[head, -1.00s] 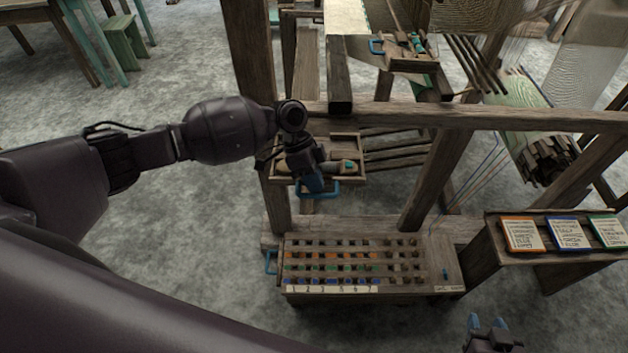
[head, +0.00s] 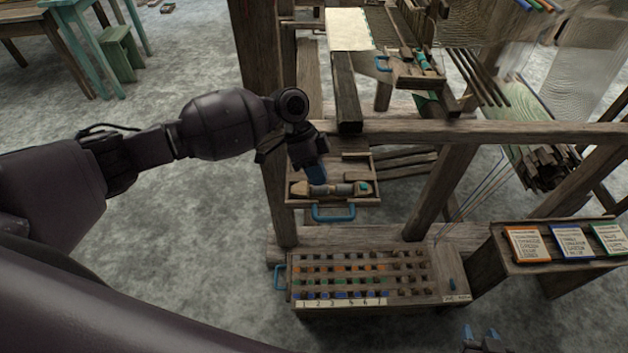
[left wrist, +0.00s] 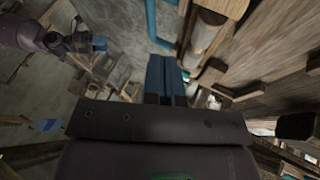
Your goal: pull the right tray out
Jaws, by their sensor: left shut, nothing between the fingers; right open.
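A shallow wooden tray (head: 292,202) with a blue handle (head: 334,213) juts out of the loom's lower frame. Spindle-like wooden and grey pieces lie in it. My right gripper (head: 481,337) is open and empty at the bottom edge.
A pegged board (head: 430,290) with numbered labels stands below the lower tray. A bench (head: 500,262) with several coloured cards is at right. A thick loom beam (head: 470,131) crosses above the lower tray. Open floor (head: 180,235) lies left.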

